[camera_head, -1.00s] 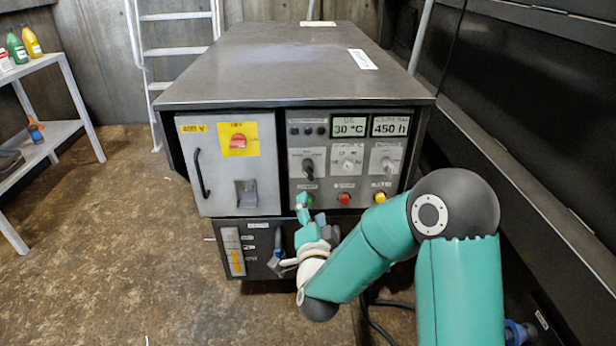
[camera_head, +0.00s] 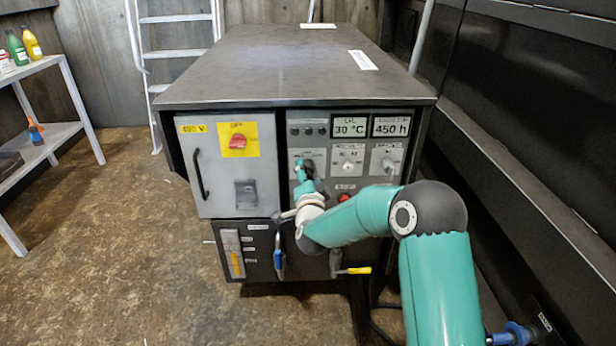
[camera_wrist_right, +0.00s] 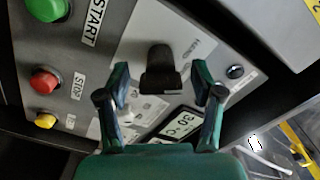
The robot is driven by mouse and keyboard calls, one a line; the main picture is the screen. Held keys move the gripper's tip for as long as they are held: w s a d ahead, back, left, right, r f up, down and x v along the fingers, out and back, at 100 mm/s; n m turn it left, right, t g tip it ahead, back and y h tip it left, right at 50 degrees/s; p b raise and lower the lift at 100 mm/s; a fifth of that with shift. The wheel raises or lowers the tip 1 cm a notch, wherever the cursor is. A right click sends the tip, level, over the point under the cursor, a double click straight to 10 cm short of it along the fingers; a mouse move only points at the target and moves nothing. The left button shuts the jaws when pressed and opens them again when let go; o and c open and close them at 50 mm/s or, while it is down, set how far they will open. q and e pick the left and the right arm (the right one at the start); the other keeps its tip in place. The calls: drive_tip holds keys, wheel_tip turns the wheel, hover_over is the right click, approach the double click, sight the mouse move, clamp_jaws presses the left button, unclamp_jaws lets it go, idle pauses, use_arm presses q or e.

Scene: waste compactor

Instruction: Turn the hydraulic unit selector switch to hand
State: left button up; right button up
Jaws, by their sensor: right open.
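The selector switch, a black knob (camera_wrist_right: 160,70) on a light label plate, shows in the right wrist view on the grey control panel (camera_head: 376,148). The plate's lettering is too small to read surely. My right gripper (camera_head: 305,168) is at the panel in the head view and hides the knob there. In the right wrist view my right gripper (camera_wrist_right: 161,75) is open, with one finger on each side of the knob. Gaps show between the fingers and the knob; contact is not visible. My left gripper is in neither view.
Green START (camera_wrist_right: 47,8), red STOP (camera_wrist_right: 45,80) and yellow (camera_wrist_right: 45,121) buttons sit beside the switch. A white knob (camera_head: 347,168) is to its right. A red main switch (camera_head: 238,141) is on the left door. A yellow-handled lever (camera_head: 354,270) sticks out below.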

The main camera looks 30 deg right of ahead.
drive_tip(key=c, duration=1.2)
drive_tip(key=shift+o, duration=0.2)
drive_tip(key=shift+f+n+b, duration=0.15)
drive_tip(key=shift+n+b, duration=0.2)
drive_tip(key=shift+n, duration=0.85)
drive_tip(key=o, duration=1.2)
drive_tip(key=shift+c, duration=0.2)
